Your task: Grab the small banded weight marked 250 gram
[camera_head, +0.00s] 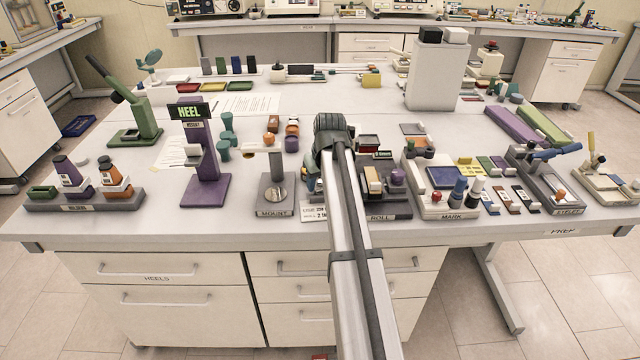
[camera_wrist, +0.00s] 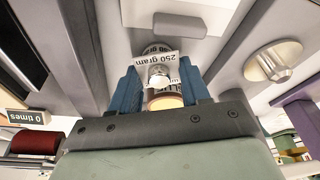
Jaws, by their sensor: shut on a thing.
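A white label (camera_wrist: 155,64) reading "250 gram" appears upside down at the fingertips. Another round dark piece with lettering shows just beyond the label, partly covered. In the head view, my arm covers most of the gripper and the weight, near the bench front between the MOUNT and ROLL stations. I cannot tell there whether the weight touches the bench.
The MOUNT station (camera_head: 276,196) stands close on the left and the ROLL station (camera_head: 388,207) close on the right. The purple HEEL stand (camera_head: 204,165) is farther left. The MARK station (camera_head: 447,207) is farther right. Some bare bench lies between HEEL and MOUNT.

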